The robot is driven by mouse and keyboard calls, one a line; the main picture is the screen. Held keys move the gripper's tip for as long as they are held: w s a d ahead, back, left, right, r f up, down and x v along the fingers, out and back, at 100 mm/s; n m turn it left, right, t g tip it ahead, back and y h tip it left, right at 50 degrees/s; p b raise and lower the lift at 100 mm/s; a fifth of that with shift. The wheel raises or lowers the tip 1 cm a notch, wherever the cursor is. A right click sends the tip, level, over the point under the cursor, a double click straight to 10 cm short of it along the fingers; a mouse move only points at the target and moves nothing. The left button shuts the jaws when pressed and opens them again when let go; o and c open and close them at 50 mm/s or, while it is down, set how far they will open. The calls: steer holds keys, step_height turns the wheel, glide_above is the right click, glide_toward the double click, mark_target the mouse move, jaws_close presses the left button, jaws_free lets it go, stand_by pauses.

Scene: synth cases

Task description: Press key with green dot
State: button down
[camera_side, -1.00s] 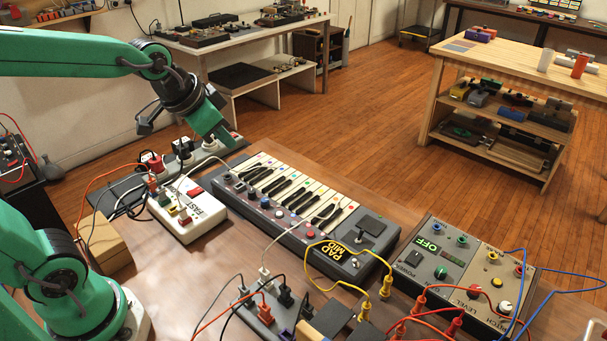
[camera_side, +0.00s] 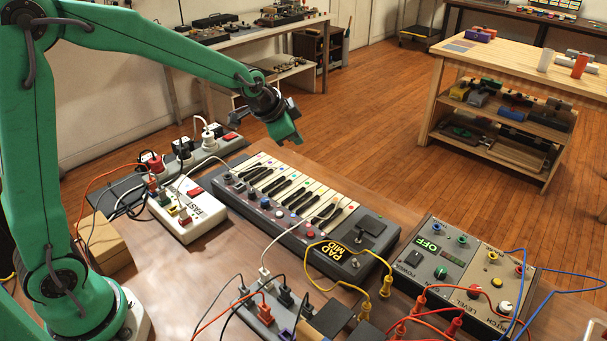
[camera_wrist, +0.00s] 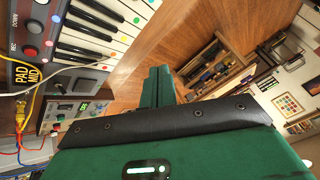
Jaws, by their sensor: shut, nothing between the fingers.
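The keyboard (camera_side: 300,220) lies on the brown table in the side view, with a row of cream keys (camera_side: 293,187) and black keys. Small coloured dots mark the far ends of the cream keys. My gripper (camera_side: 291,139) is shut and empty, in the air above and beyond the far edge of the keyboard. In the wrist view its fingers (camera_wrist: 158,86) are together, apart from the keys.
A white power box (camera_side: 190,212) and a power strip (camera_side: 205,150) with plugs stand left of the keyboard. A grey box with knobs (camera_side: 462,278) stands to the right. Yellow, red and blue cables lie in front and to the right. The air above the keys looks clear.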

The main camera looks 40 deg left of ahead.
mark_target(306, 183)
steer(key=shift+m, duration=0.5)
steer(key=shift+w+r+x, duration=0.1)
steer(key=shift+w+x, duration=0.05)
steer(key=shift+x, duration=0.6)
steer(key=shift+w+r+x, duration=0.1)
steer(key=shift+x, duration=0.65)
steer(key=shift+w+r+x, duration=0.1)
steer(key=shift+w+x, duration=0.05)
steer(key=shift+x, duration=0.65)
steer(key=shift+d, duration=0.1)
steer(key=shift+f, duration=4.4)
steer(key=shift+f, duration=0.75)
steer(key=shift+s+f, duration=0.2)
steer(key=shift+f, duration=0.5)
steer(key=shift+r, duration=1.2)
